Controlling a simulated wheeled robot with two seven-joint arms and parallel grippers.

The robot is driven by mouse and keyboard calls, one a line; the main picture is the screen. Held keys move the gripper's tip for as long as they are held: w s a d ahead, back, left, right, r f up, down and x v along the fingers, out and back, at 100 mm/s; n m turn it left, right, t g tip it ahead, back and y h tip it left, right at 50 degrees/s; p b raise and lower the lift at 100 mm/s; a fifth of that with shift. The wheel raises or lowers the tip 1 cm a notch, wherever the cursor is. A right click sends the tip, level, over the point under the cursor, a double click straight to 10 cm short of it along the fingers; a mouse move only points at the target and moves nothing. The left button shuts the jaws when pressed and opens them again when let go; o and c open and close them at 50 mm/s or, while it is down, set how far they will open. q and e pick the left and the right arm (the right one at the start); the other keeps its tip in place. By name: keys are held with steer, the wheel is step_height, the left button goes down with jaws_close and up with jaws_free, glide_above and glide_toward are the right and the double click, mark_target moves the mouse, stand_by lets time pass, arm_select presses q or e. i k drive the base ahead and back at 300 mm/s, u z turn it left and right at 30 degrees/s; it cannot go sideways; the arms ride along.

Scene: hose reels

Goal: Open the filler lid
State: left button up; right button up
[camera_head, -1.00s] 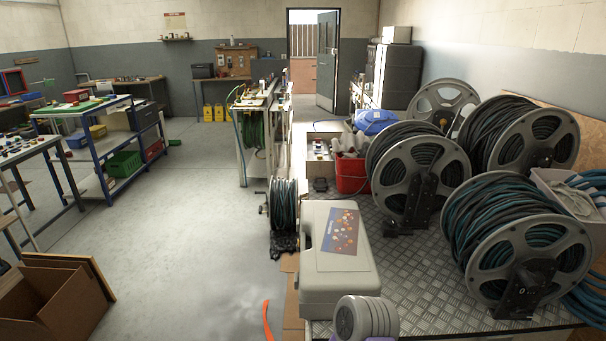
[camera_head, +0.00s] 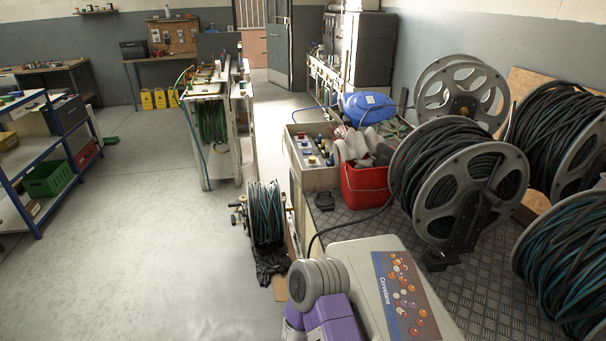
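I cannot make out for certain which part is the filler lid. A light grey plastic case (camera_head: 360,313) with a dark printed label (camera_head: 405,296) lies on the metal-plate bench at the bottom, cut off by the frame edge. An open box (camera_head: 313,176) further back holds a grey unit with several small coloured caps (camera_head: 313,150). A grey and purple link of my own arm shows at the bottom, in front of the case's left side. Neither of my grippers is in view.
A red bucket (camera_head: 365,186) with grey contents stands beside the box, with a blue object (camera_head: 368,108) behind it. Large hose reels (camera_head: 458,190) crowd the bench's right side. A smaller reel (camera_head: 265,215) stands left of the bench. The floor (camera_head: 150,240) at left is clear.

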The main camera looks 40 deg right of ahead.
mark_target(321, 199)
steer(key=i, duration=0.9)
steer(key=z, duration=1)
steer(key=i, duration=0.55)
